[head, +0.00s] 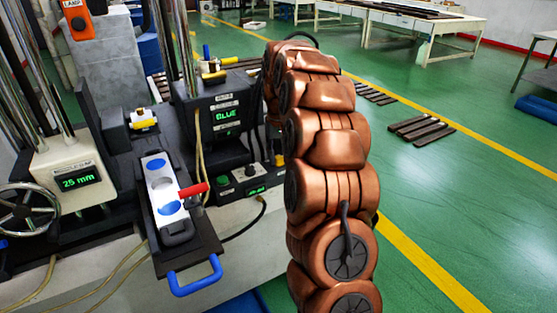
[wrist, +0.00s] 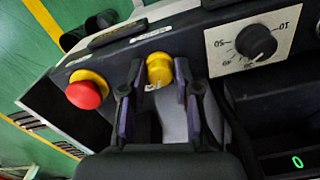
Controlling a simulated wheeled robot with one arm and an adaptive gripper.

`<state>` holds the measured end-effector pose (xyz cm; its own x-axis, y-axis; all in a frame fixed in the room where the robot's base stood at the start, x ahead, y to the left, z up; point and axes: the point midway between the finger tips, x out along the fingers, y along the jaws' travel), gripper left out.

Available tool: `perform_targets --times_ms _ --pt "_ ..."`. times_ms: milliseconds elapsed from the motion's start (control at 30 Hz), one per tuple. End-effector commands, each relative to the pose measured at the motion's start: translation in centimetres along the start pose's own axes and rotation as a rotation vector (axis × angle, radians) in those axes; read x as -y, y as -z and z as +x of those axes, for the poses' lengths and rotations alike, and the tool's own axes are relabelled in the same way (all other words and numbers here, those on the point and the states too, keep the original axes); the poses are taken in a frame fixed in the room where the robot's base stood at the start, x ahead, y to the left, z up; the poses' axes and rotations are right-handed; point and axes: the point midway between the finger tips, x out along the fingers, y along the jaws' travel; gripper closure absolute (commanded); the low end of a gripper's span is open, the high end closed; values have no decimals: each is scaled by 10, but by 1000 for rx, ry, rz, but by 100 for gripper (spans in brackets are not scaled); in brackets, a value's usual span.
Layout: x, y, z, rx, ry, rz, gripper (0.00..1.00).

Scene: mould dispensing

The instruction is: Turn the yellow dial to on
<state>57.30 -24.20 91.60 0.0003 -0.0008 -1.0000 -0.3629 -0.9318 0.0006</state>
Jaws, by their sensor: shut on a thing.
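The yellow dial (wrist: 159,66) is a rounded knob on a dark control panel (wrist: 140,48) in the wrist view. My gripper (wrist: 158,82) has one finger on each side of the dial and is shut on it. The dial's lower part lies between the fingers. The dial's pointer mark and its on and off labels are too small to read. In the head view, my copper arm hides my gripper and most of the panel.
A red button with a yellow collar (wrist: 87,90) is left of the dial. A black knob on a white scale (wrist: 256,42) is right of it. In the head view, a machine with a green display (head: 228,113) and a tray with a blue handle (head: 195,280) stand left of my arm.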

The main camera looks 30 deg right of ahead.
Motion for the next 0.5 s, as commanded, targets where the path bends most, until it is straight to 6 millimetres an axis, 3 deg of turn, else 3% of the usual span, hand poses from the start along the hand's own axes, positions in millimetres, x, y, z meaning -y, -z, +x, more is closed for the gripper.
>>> perform_targets --times_ms 500 --pt "0 0 0 1 1 164 100"
